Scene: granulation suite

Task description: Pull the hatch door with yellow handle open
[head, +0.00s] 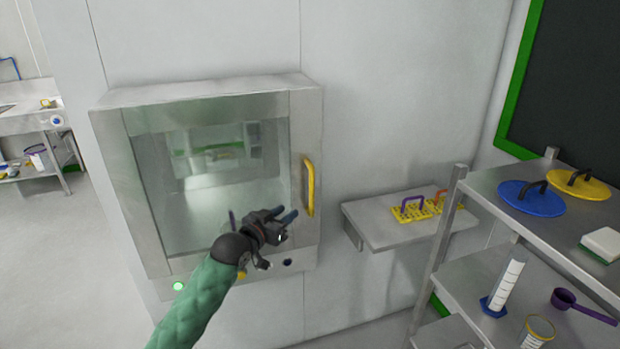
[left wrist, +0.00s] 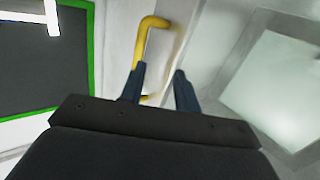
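The hatch door (head: 150,190) is a steel frame with a large glass pane, set in a wall-mounted box, and it looks shut. Its yellow handle (head: 309,187) is a vertical bar on the right side of the door. My left gripper (head: 291,214) is just left of the handle's lower part in the head view, with its fingers apart. In the left wrist view the handle (left wrist: 143,40) rises beyond the left fingertip, and the space between the fingers looks empty. I cannot tell whether a finger touches the handle. My right gripper is not in view.
A small wall shelf (head: 375,236) with a yellow rack (head: 415,210) is right of the hatch. A steel rack shelf (head: 480,185) at the right holds a blue lid (head: 530,200), a yellow lid (head: 590,186) and a cylinder (head: 508,280). Open floor lies at left.

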